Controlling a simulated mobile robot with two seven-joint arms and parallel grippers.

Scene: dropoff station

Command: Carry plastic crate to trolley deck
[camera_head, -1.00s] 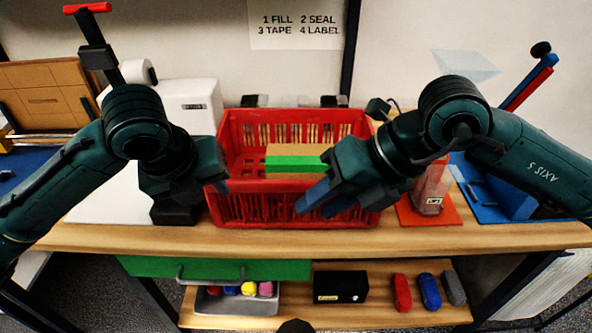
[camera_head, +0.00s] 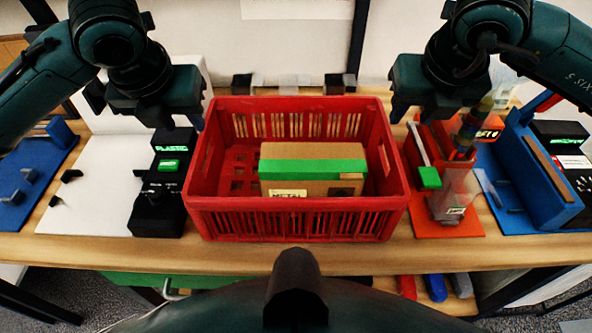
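The red plastic crate (camera_head: 297,222) stands upright on the wooden bench. A cardboard box (camera_head: 314,151) with green tape and labels lies inside it. My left gripper (camera_head: 197,121) is at the crate's left side, close to the rim near its back left corner. My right gripper (camera_head: 396,114) is at the right side, close to the rim near the back right corner. The fingers are dark and seen from above, so their opening and any contact with the crate cannot be made out. The trolley deck is not visible.
Left of the crate are a black device (camera_head: 163,183) with a green "PLASTIC" display and a white panel (camera_head: 97,190). At right are a red stand (camera_head: 447,218) with a clear container and a blue fixture (camera_head: 540,180). A narrow bench strip (camera_head: 130,250) is clear in front.

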